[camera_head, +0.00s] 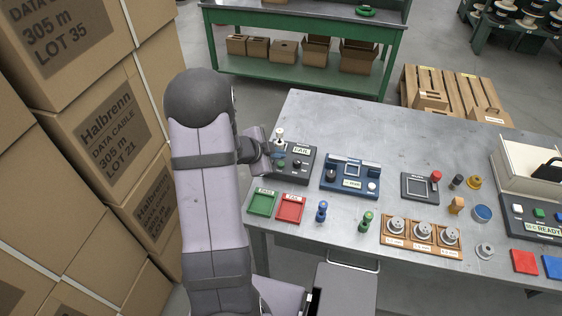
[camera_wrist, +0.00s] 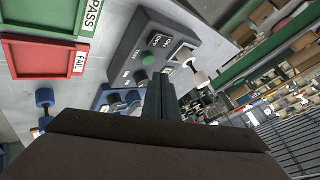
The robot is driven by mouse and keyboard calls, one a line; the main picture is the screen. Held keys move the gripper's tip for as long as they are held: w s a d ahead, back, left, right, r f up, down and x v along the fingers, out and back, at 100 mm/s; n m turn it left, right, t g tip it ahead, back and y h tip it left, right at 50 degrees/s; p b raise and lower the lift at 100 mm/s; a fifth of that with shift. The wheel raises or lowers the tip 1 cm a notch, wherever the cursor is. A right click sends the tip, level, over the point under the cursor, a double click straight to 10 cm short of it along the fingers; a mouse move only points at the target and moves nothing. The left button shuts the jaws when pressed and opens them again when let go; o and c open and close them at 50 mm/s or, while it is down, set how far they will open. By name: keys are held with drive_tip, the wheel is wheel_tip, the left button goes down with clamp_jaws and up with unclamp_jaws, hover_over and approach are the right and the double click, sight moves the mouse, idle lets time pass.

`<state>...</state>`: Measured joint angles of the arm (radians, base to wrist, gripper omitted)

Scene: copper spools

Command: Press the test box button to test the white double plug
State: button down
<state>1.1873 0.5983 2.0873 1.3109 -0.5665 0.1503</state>
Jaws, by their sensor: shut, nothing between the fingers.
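The dark grey test box (camera_head: 297,171) sits at the table's left end, with a small display that appears to read FAIL (camera_head: 302,150). In the wrist view the box (camera_wrist: 180,35) shows ON, OFF and TEST lettering and a round green button (camera_wrist: 148,60). A white plug (camera_head: 279,133) stands upright at the box's back left; it also shows in the wrist view (camera_wrist: 199,79). Whether it is fully seated is unclear. My gripper (camera_head: 271,149) is shut and empty, close to the box's left side by the plug. Its fingers (camera_wrist: 159,84) hide part of the box; contact cannot be told.
Green PASS (camera_head: 263,203) and red FAIL (camera_head: 290,208) trays lie in front of the box. A blue device (camera_head: 350,178) stands to its right. Blue (camera_head: 321,211) and green (camera_head: 366,221) plugs stand at the front. Cartons (camera_head: 110,130) are stacked at left.

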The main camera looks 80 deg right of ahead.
sight(278, 168)
wheel_tip(278, 168, up, 4)
drive_tip(key=p, duration=0.3)
drive_tip(key=shift+p, duration=0.35)
idle(0.5)
